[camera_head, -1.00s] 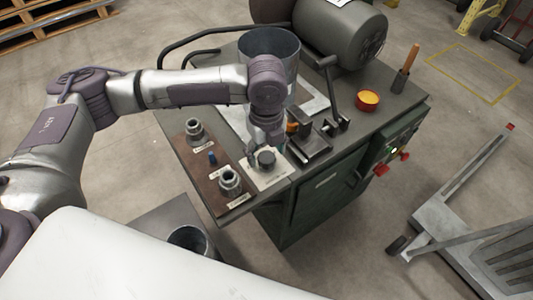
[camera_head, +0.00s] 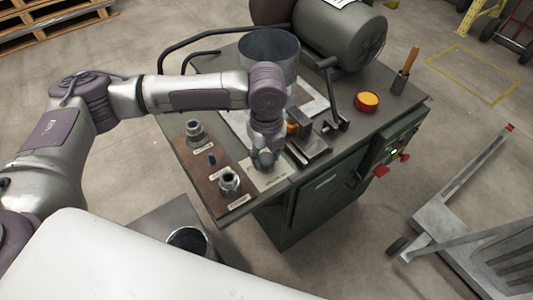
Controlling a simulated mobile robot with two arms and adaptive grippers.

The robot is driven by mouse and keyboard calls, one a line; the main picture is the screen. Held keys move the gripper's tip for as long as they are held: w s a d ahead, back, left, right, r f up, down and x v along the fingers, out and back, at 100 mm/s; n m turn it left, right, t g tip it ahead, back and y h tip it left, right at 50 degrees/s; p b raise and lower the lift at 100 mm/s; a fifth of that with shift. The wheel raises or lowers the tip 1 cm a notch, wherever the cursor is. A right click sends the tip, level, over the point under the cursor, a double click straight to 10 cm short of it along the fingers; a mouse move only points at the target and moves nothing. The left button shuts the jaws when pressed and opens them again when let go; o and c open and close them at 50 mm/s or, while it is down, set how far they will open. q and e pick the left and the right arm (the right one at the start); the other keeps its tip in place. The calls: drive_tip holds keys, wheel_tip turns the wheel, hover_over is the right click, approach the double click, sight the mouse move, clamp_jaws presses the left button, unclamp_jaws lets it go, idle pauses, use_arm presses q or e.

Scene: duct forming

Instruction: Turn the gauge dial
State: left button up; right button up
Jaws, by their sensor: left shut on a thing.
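The gauge plate (camera_head: 268,181) is a pale square at the front edge of the green bench, with dark markings. The dark round dial on it is almost wholly hidden by my left gripper (camera_head: 264,160). My left gripper points down over the plate, with its fingers closed around the dial. How far the dial is turned cannot be seen. My right gripper is not in view.
Left of the plate, a brown board (camera_head: 203,178) holds metal fittings (camera_head: 229,183) and a small blue peg (camera_head: 212,159). A metal cylinder (camera_head: 270,48) stands behind my wrist. A dark clamp block (camera_head: 309,149) sits close to the right.

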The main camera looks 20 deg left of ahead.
sight(267, 158)
use_arm(q)
drive_tip(key=n+p, duration=0.2)
drive_tip(key=p, duration=0.2)
drive_tip(key=r+n+p, duration=0.1)
drive_tip(key=n+p, duration=0.1)
drive_tip(key=p, duration=0.2)
drive_tip(key=n+p, duration=0.2)
drive_tip(key=p, duration=0.1)
drive_tip(key=n+p, duration=0.3)
drive_tip(key=p, duration=0.1)
drive_tip(key=n+p, duration=0.3)
drive_tip(key=shift+f+p, duration=0.25)
drive_tip(key=shift+p, duration=0.15)
drive_tip(key=shift+f+n+p, duration=0.2)
drive_tip(key=shift+n+p, duration=1.3)
drive_tip(key=shift+n, duration=0.3)
drive_tip(key=o, duration=1.2)
drive_tip(key=shift+c, duration=0.2)
wheel_tip(267, 158, up, 12)
